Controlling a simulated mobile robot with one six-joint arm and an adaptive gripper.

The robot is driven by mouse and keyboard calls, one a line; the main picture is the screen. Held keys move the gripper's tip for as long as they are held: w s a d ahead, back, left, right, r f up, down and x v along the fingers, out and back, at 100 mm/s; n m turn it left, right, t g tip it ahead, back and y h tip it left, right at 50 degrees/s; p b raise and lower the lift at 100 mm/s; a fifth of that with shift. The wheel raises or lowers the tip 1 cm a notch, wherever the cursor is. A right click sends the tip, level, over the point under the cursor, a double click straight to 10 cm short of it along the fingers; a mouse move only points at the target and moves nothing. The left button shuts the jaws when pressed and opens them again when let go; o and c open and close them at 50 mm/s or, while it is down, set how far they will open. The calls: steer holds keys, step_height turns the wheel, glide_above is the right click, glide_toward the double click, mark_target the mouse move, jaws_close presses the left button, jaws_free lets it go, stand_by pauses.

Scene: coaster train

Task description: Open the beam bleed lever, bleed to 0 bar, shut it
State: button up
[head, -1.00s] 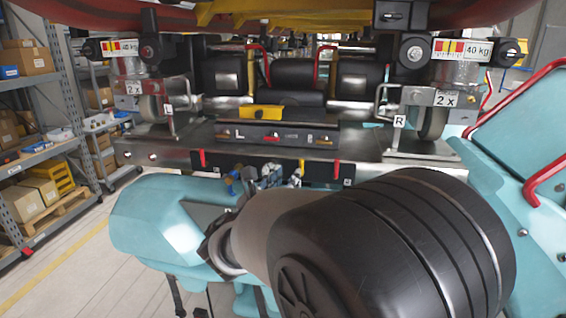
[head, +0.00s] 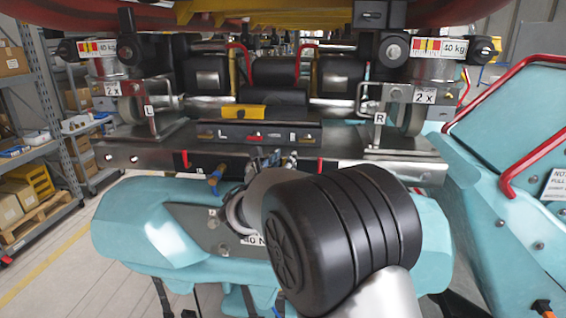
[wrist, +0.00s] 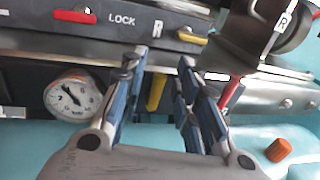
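In the wrist view a short yellow lever (wrist: 157,92) hangs from the dark beam front, between the blue fingers of my gripper (wrist: 161,66). The fingers are apart, with a gap visible around the lever. I cannot read a label naming it as the bleed lever. A round white gauge (wrist: 73,97) sits left of the fingers; its needle points up and left, and the figures are too small to read. A red lever (wrist: 230,92) hangs right of the fingers. In the head view my arm hides most of the gripper and the yellow lever.
A panel marked LOCK (wrist: 122,20) with a red and a yellow handle runs above the beam. In the head view a red lever (head: 319,166) is close right of my wrist. Turquoise covers (head: 130,225) lie below, and a red rail (head: 510,110) stands at right.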

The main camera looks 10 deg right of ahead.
mark_target(301, 169)
jaws_close()
